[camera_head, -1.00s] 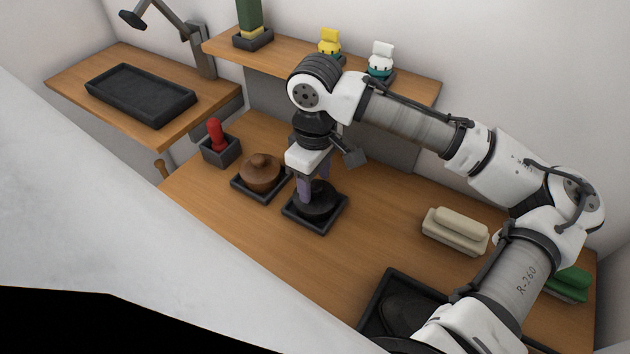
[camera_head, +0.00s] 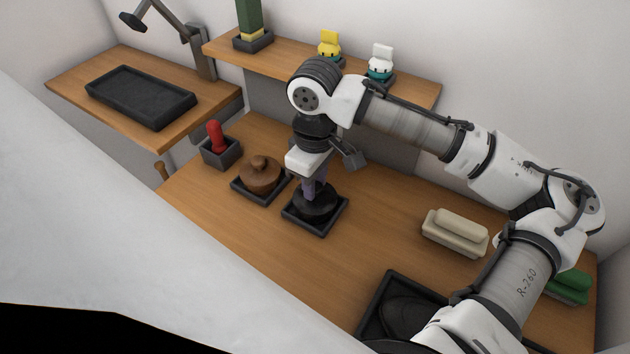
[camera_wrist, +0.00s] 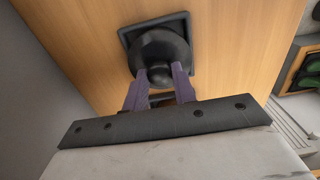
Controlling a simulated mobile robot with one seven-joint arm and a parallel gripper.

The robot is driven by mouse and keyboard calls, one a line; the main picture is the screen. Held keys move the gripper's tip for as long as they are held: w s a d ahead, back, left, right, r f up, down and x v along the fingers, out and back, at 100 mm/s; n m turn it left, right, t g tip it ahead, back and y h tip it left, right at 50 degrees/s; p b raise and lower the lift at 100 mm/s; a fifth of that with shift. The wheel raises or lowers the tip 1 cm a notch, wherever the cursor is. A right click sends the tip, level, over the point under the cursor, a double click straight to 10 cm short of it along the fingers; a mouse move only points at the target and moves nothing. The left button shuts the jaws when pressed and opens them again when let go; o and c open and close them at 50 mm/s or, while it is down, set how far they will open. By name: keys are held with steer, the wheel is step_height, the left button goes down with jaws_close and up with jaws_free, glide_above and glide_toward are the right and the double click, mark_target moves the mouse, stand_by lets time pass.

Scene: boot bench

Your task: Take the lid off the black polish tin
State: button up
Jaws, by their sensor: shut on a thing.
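The black polish tin (camera_head: 318,207) sits in a square black tray (camera_head: 325,230) on the wooden bench, with its lid on top as far as I can see. The lid (camera_wrist: 161,50) shows in the wrist view as a round black disc with a knob. My gripper (camera_head: 313,188) points down over it, and its purple fingers are shut on the lid's knob. In the wrist view my gripper (camera_wrist: 162,75) has a fingertip at each side of the knob. The seam between lid and tin is not clear.
A brown tin (camera_head: 261,174) in its own tray stands close to the left. Beyond it is a red-handled item (camera_head: 215,137) in a black holder. A cream brush (camera_head: 455,232) lies right. A shelf (camera_head: 290,52) with small bottles is behind my arm.

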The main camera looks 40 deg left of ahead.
step_height(320, 180, up, 20)
steer(key=b, duration=0.1)
steer(key=shift+f, duration=0.15)
steer(key=shift+b, duration=0.3)
